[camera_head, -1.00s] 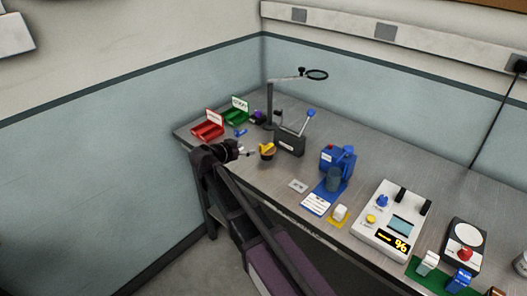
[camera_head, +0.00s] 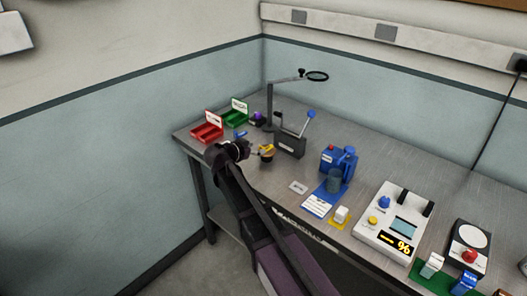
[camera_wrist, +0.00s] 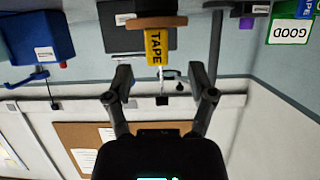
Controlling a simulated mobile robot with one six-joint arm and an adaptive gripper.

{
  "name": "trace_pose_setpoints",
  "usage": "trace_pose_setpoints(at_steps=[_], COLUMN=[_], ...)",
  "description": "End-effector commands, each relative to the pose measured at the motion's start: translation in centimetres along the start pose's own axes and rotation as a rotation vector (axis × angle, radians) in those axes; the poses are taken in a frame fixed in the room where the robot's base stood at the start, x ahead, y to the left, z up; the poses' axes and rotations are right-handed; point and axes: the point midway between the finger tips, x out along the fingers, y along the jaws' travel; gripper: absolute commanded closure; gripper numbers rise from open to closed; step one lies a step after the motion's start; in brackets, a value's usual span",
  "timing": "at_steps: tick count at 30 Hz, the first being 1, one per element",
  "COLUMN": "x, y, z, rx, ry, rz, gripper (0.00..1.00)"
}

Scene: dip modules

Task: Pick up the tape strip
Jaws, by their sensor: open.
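The tape strip (camera_wrist: 155,47) is yellow with the word TAPE on it; the wrist view is upside down. It hangs by a round brown-edged stand (camera_wrist: 155,22). In the head view the yellow strip (camera_head: 266,149) shows small on the bench's left part, in front of the dark box with a lever. My gripper (camera_wrist: 160,76) is open and empty, its two fingers on either side of the strip's line and apart from it. In the head view my gripper (camera_head: 249,151) is just left of the strip. How deep the gap is, I cannot tell.
A red bin (camera_head: 206,133) and a green bin (camera_head: 235,118) stand at the bench's left end. The dark lever box (camera_head: 290,143) and a magnifier stand (camera_head: 269,105) are behind. A blue device (camera_head: 338,160) is to the right.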

Motion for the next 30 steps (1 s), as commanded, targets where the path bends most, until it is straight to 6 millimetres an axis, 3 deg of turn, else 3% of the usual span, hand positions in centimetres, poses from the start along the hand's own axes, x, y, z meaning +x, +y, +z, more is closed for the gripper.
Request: trace_pose_setpoints(at_steps=[9, 27, 30], x=[3.3, 3.4, 3.4], y=[0.2, 0.2, 0.2], z=[0.1, 0.0, 0.0], rx=[0.000, 0.000, 0.000], ry=[0.000, 0.000, 0.000], rz=[0.001, 0.000, 0.000], gripper=[0.29, 0.29, 0.58])
